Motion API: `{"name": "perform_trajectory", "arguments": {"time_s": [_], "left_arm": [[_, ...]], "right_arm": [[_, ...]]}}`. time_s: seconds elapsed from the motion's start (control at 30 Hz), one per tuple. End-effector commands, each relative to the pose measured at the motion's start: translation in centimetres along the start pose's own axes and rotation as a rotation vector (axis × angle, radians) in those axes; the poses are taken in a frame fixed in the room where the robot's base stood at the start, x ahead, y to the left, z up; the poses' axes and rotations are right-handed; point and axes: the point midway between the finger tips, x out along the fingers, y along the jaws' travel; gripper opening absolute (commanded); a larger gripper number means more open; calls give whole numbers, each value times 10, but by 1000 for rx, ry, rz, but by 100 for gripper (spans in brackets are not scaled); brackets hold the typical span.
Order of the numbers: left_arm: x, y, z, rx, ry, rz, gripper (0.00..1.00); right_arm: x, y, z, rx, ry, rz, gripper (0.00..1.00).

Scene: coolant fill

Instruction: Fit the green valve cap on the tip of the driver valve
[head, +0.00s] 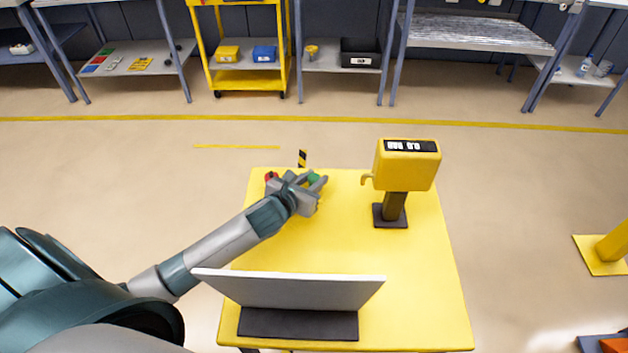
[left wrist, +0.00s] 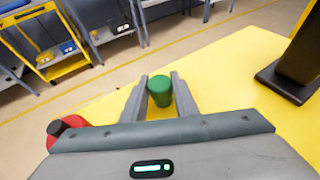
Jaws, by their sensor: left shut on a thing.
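The green valve cap (head: 314,179) is a small green cylinder near the far edge of the yellow table. My left gripper (head: 316,180) is shut on it. In the left wrist view the cap (left wrist: 159,92) sits between the two grey fingers, over the yellow tabletop; I cannot tell whether it touches the table. I cannot make out the driver valve or its tip in either view. My right gripper is not in view.
A red item (head: 270,177) sits left of my gripper. A yellow device (head: 407,165) with a display and side hook stands on the table's right (head: 440,290). A tilted grey panel (head: 290,291) is at the front. The middle tabletop is clear.

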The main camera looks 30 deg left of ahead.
Motion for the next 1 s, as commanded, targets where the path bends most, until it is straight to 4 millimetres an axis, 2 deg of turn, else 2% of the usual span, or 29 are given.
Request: {"name": "perform_trajectory", "arguments": {"time_s": [0.17, 0.3, 0.7, 1.0], "left_arm": [[-6, 0, 15, 4, -3, 0, 6], [-14, 0, 36, 5, -5, -1, 6], [-84, -51, 54, 0, -3, -4, 6], [-117, -74, 64, 0, -1, -2, 6]], "right_arm": [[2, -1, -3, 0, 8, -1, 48], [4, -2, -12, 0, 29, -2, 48], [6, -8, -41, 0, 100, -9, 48], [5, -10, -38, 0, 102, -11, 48]]}}
